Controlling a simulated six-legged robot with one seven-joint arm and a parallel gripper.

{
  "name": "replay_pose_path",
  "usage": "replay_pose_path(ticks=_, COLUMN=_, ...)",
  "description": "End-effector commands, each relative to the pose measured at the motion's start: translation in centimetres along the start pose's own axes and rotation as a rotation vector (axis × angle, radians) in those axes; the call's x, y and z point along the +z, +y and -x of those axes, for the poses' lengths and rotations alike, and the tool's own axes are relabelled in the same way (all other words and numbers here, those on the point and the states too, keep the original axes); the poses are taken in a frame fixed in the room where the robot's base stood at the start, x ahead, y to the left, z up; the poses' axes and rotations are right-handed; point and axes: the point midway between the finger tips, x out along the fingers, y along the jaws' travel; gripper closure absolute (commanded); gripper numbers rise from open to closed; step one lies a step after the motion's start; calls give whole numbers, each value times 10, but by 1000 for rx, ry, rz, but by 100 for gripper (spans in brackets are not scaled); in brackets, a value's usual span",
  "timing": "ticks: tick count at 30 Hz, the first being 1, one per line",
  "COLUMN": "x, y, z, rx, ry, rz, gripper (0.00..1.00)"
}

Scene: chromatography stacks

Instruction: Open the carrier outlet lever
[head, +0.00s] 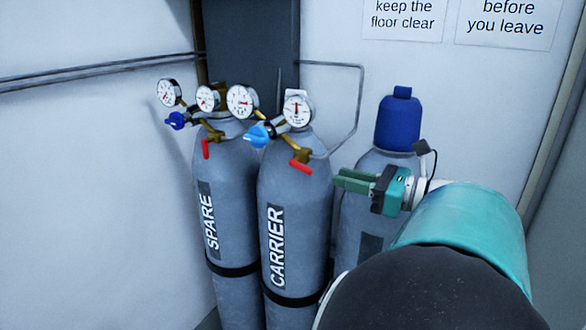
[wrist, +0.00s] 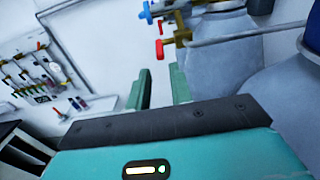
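The carrier cylinder (head: 292,215) is grey, upright and labelled CARRIER. Its red outlet lever (head: 300,167) slants down to the right from a brass fitting below a gauge and a light-blue knob (head: 258,135). My gripper (head: 338,179), with green fingers, is to the right of this lever, apart from it. In the wrist view, a clear gap shows between the fingers (wrist: 160,88), with nothing held. Two red parts show beyond the fingertips there, the larger one (wrist: 160,50) on a brass fitting; I cannot tell for certain which cylinder each belongs to.
The spare cylinder (head: 232,190) stands close on the left, with its own red lever (head: 206,149) hanging down. A blue-capped cylinder (head: 400,125) stands behind my gripper. A bent grey pipe (head: 361,95) runs beside the carrier cylinder. A wall board with tools (wrist: 35,70) is farther off.

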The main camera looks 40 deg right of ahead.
Motion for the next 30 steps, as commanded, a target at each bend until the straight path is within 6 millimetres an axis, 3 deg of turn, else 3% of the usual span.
replay_pose_path(ticks=9, x=-1, y=1, z=-64, rx=4, ry=2, rz=0, gripper=78)
replay_pose_path(ticks=15, x=-1, y=0, z=-90, rx=3, ry=2, rz=0, gripper=78)
replay_pose_path(ticks=26, x=0, y=1, z=-97, rx=3, ry=1, rz=0, gripper=78)
replay_pose_path(ticks=30, x=0, y=1, z=-97, rx=3, ry=2, rz=0, gripper=100)
